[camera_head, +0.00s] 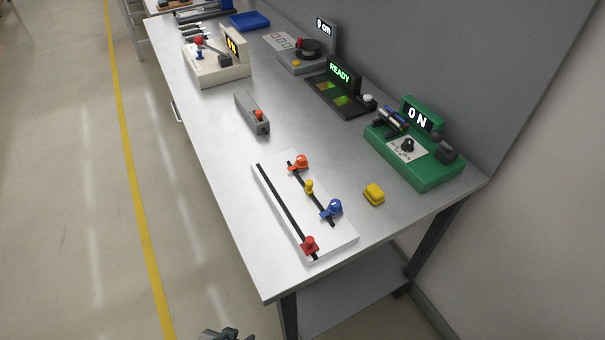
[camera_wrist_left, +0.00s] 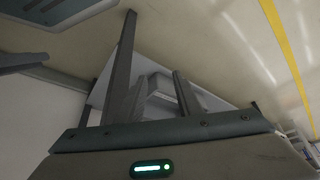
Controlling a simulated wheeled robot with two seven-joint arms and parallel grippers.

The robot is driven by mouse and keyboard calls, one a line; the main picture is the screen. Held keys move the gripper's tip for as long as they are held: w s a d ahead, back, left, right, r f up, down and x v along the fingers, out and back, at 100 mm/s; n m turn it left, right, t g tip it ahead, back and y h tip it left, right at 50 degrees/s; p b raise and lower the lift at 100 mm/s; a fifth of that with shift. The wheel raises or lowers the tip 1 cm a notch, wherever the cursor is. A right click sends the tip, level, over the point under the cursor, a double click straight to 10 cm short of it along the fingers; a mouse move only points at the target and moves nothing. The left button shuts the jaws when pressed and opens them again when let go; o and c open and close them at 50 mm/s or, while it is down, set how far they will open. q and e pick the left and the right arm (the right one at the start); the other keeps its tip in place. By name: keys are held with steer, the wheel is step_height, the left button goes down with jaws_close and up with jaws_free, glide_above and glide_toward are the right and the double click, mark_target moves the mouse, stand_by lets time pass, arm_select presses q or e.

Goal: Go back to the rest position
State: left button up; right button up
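My left gripper (camera_head: 228,335) shows only as a dark tip at the bottom edge of the head view, low over the floor in front of the table's near end. In the left wrist view its two fingers (camera_wrist_left: 159,76) stand apart with nothing seen between them. The grey workbench (camera_head: 225,185) lies beyond it and apart from it. My right gripper is not in view.
A white slider board (camera_head: 275,207) with coloured knobs lies near the bench's front corner. A yellow block (camera_head: 374,194) and a green device (camera_head: 415,165) reading ON are at right. The floor (camera_head: 70,200) left of the bench is clear.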

arm_select(q)
steer(key=s+d+f+t, duration=0.1)
steer(key=s+f, duration=0.1)
steer(key=f, duration=0.7)
steer(key=s+d+f+t+h, duration=0.1)
steer(key=s+d+f, duration=0.1)
steer(key=f, duration=0.7)
stand_by(2.5)
